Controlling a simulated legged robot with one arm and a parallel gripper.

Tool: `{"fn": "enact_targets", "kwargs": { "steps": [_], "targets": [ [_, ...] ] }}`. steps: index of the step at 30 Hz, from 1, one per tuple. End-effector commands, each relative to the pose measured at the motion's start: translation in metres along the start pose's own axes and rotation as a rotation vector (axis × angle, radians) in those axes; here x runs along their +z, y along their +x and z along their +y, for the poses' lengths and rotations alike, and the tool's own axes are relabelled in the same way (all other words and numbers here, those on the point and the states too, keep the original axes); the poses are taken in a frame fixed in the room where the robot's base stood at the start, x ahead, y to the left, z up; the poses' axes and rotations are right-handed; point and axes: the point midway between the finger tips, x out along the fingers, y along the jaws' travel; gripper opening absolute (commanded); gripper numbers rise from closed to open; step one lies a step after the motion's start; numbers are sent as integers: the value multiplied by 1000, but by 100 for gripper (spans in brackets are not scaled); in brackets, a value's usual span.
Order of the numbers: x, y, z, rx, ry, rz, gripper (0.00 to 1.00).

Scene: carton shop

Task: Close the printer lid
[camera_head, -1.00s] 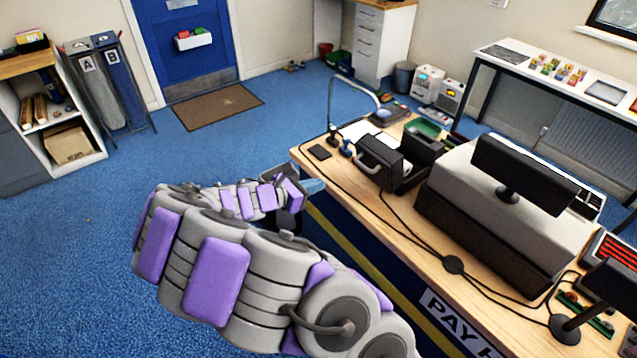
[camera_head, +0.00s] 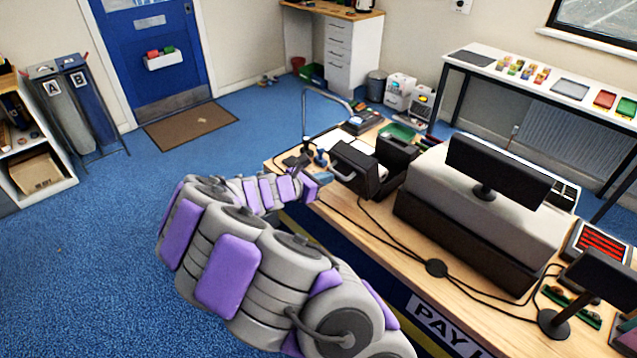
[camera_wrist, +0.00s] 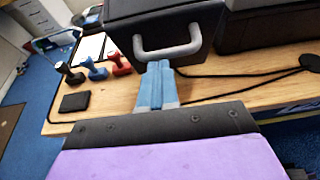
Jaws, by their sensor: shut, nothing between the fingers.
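The printer is a black box on the wooden counter. Its front panel with a grey bar handle (camera_head: 343,164) stands apart from the taller black part behind (camera_head: 396,153), with a gap between, so the lid looks open. In the wrist view the dark panel (camera_wrist: 190,14) and its grey handle (camera_wrist: 168,50) fill the top middle. My gripper (camera_head: 322,177) is at the counter's edge, just left of the handle. In the wrist view its blue fingers (camera_wrist: 158,68) are shut and empty, with their tips just below the handle. I cannot tell whether they touch it.
The wooden counter (camera_head: 400,230) carries a monitor (camera_head: 498,165) on a large grey and black unit right of the printer. Black cables (camera_head: 385,240) run along the front. Hand stamps (camera_wrist: 95,70) stand left of the printer. The blue floor (camera_head: 90,260) at left is clear.

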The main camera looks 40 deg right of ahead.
Motion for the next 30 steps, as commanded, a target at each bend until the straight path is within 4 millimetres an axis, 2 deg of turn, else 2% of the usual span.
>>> {"fn": "enact_targets", "kwargs": {
  "steps": [7,30],
  "targets": [
    [0,-3,0,-1,-1,0,0],
    [18,0,0,-2,-1,90,0]
  ]
}}
